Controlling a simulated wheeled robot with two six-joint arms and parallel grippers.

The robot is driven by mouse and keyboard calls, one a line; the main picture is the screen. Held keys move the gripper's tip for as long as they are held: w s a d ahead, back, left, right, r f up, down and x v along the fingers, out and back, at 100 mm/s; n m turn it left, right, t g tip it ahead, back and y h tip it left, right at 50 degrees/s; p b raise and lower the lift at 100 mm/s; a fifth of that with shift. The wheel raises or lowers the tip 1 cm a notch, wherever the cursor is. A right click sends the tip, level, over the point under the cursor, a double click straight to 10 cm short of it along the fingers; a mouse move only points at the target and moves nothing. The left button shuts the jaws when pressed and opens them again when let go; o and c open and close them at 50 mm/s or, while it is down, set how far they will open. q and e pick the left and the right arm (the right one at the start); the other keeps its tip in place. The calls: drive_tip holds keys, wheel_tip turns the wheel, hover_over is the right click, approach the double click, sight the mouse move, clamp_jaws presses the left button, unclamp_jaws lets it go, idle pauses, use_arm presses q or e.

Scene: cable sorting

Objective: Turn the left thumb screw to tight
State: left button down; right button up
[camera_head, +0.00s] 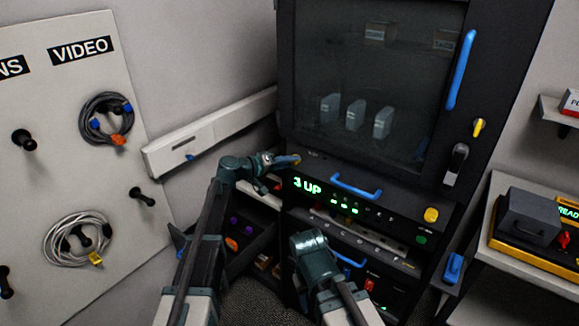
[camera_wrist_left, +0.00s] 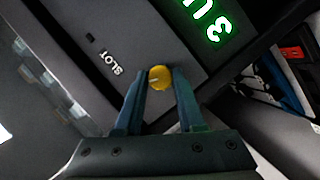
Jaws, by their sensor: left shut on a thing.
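The left thumb screw (camera_wrist_left: 160,78) is a round yellow knob with a pale line on its face, at the left end of the dark panel with the green display. My left gripper (camera_wrist_left: 161,88) has one finger on each side of the knob and is shut on it. In the head view my left gripper (camera_head: 283,161) reaches the panel's upper left corner, where a bit of yellow shows at its tip. A second yellow thumb screw (camera_head: 431,214) sits at the panel's right end. My right arm is low in the middle; its gripper is hidden.
The panel has a blue handle (camera_head: 356,187) and a green "3 UP" display (camera_head: 307,186). A dark glass-door cabinet (camera_head: 375,75) rises above it. A cable board (camera_head: 85,150) stands left, a shelf with a grey-and-yellow device (camera_head: 528,219) right.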

use_arm(q)
drive_tip(key=n+h+b, duration=0.1)
drive_tip(key=n+b, duration=0.1)
drive_tip(key=n, duration=0.1)
drive_tip(key=shift+f+h+b, duration=0.25)
drive_tip(key=shift+h+b, duration=0.15)
drive_tip(key=shift+r+n, duration=0.1)
drive_tip(key=shift+n, duration=0.3)
drive_tip(key=c, duration=0.5)
unclamp_jaws()
drive_tip(key=shift+w, duration=0.1)
drive_tip(key=shift+a, duration=0.1)
drive_tip(key=p+v, duration=0.1)
drive_tip(key=v, duration=1.2)
drive_tip(key=shift+s+a, duration=0.2)
drive_tip(key=shift+a, duration=0.15)
